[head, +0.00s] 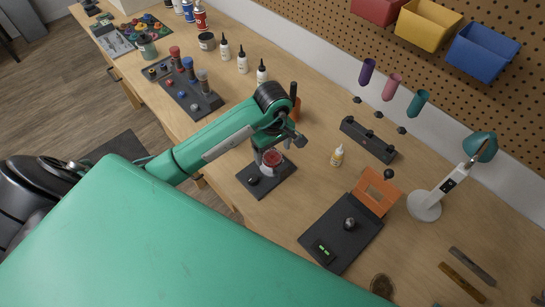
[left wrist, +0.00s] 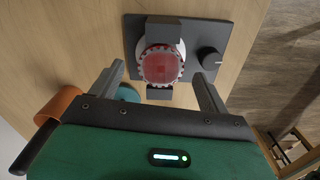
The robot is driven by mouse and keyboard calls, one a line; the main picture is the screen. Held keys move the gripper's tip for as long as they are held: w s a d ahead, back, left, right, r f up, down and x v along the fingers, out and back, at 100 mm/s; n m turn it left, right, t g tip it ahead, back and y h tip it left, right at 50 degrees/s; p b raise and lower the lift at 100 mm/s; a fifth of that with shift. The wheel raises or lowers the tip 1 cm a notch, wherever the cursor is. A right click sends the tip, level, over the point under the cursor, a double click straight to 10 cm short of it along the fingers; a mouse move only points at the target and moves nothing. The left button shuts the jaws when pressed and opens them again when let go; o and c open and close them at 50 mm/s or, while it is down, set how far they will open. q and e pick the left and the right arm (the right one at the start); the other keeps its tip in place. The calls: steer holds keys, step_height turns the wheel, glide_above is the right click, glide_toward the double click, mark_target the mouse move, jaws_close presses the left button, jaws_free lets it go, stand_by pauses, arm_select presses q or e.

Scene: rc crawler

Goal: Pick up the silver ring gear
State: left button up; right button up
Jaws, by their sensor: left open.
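A silver, toothed ring (left wrist: 144,75) surrounds a red round part in the left wrist view; this looks like the silver ring gear. It sits on a dark fixture plate (left wrist: 134,28) with a black knob (left wrist: 209,58). In the head view the red and pale round part (head: 271,163) shows on the same plate (head: 284,181), partly behind my left gripper. My left gripper (head: 284,147) is open above the fixture. In the left wrist view its two fingers (left wrist: 160,90) stand apart on either side of the ring, not visibly touching it. My right gripper is not in view.
An orange holder (head: 295,108) with a black handle stands just behind my gripper. White bottles (head: 242,62) stand behind.

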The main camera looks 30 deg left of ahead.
mark_target(273, 158)
arm_select(q)
steer(key=f+p, duration=0.1)
steer(key=f, duration=0.2)
steer(key=shift+s+d+p, duration=0.15)
steer(key=shift+s+p, duration=0.05)
steer(key=shift+p, duration=0.2)
steer(key=shift+f, duration=0.6)
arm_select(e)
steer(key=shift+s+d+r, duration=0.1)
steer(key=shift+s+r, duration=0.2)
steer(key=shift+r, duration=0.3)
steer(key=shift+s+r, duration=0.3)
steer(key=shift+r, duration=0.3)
arm_select(q)
steer(key=shift+c, duration=1.3)
steer(key=c, duration=0.9)
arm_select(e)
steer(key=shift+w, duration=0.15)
